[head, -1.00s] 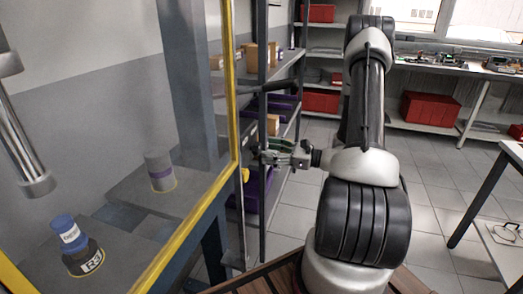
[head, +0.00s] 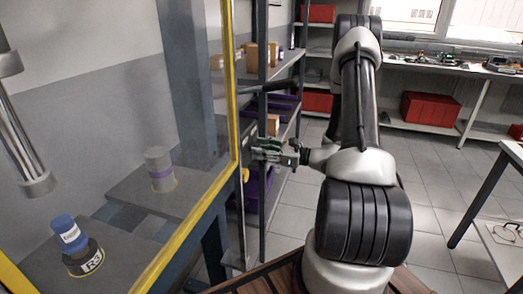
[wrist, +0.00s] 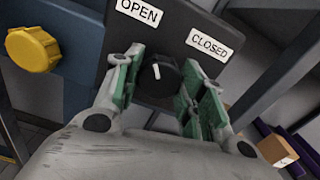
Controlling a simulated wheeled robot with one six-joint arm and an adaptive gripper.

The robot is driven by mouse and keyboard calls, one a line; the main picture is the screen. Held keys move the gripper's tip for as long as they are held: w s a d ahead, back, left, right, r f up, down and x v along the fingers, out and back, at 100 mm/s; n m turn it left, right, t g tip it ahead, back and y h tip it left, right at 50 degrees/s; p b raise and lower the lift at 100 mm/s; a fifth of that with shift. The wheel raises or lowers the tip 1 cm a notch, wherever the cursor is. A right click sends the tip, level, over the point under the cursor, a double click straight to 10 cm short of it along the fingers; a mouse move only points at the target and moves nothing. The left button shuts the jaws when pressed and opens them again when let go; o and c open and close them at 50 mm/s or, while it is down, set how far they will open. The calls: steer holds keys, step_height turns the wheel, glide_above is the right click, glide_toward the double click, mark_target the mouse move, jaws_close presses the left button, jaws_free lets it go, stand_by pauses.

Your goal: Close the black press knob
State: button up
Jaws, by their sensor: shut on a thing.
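The black press knob (wrist: 160,76) is a round dial with a white mark, on a dark plate. The plate has an OPEN label (wrist: 139,12) at upper left and a CLOSED label (wrist: 209,43) at upper right. The white mark points up and slightly left, toward OPEN. My gripper (wrist: 165,85) has its green-padded fingers on either side of the knob and is shut on it. In the head view my gripper (head: 258,151) is at the right side of the yellow-edged press; the knob cannot be made out there.
A yellow knob (wrist: 33,49) sits left of the plate. In the head view the yellow frame (head: 233,110) of the press stands left of my gripper. Shelves with a cardboard box (head: 272,125) and purple bins (head: 262,185) are close behind it. Open tiled floor lies to the right.

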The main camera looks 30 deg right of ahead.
steer(key=m, duration=1.3)
steer(key=shift+w+d+m, duration=0.1)
steer(key=shift+m, duration=0.3)
stand_by(0.6)
steer(key=o, duration=1)
steer(key=v, duration=1.2)
